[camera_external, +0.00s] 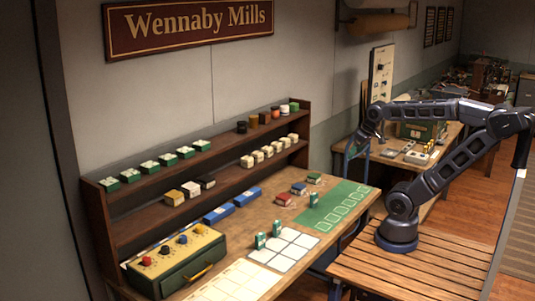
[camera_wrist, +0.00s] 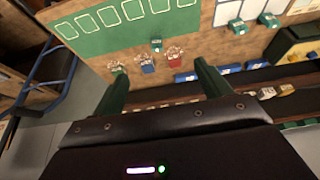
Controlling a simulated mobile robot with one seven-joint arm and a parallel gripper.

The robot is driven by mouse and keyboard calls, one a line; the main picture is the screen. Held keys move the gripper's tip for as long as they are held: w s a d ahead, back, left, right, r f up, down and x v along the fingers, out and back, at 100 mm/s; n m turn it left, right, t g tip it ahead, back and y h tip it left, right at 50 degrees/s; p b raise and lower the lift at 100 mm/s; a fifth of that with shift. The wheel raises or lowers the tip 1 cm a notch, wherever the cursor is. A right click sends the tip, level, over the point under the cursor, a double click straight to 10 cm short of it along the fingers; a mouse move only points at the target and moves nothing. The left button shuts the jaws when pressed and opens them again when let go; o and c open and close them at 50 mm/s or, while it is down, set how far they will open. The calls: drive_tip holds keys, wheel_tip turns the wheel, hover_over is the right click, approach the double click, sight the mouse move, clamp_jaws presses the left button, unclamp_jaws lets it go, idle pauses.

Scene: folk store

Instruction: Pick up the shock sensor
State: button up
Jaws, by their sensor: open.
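I cannot tell by label which item is the shock sensor. A small upright green device (camera_external: 314,199) stands by the green mat's edge; it also shows in the wrist view (camera_wrist: 156,45). Two similar green-and-white devices, one left (camera_external: 260,240) and one right (camera_external: 277,227), stand on the white grid card; they appear at upper right in the wrist view (camera_wrist: 235,26). My gripper (camera_external: 353,150) is raised above the far right end of the bench, apart from these items. In the wrist view its fingers (camera_wrist: 161,70) are spread and empty.
Green (camera_external: 314,179), blue (camera_external: 298,188) and red (camera_external: 284,200) boxes sit behind the green mat (camera_external: 345,203). A two-tier shelf (camera_external: 150,207) with small boxes runs along the wall. A yellow-topped control box (camera_external: 178,255) stands at left.

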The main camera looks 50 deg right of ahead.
drive_tip(key=c, duration=0.7)
drive_tip(key=shift+c, duration=0.2)
drive_tip(key=m+g+y, duration=0.2)
drive_tip(key=m+y, duration=1.6)
drive_tip(key=m, duration=0.2)
approach(311, 197)
drive_tip(key=shift+w+a+r, duration=0.1)
drive_tip(key=shift+w+a, duration=0.1)
drive_tip(key=shift+a, duration=1.35)
drive_tip(key=shift+w+a+r, duration=0.1)
drive_tip(key=shift+w+a, duration=0.1)
drive_tip(key=shift+a, duration=1.4)
drive_tip(key=shift+w+a+r, duration=0.1)
drive_tip(key=shift+w+a, duration=0.1)
drive_tip(key=shift+a, duration=1.35)
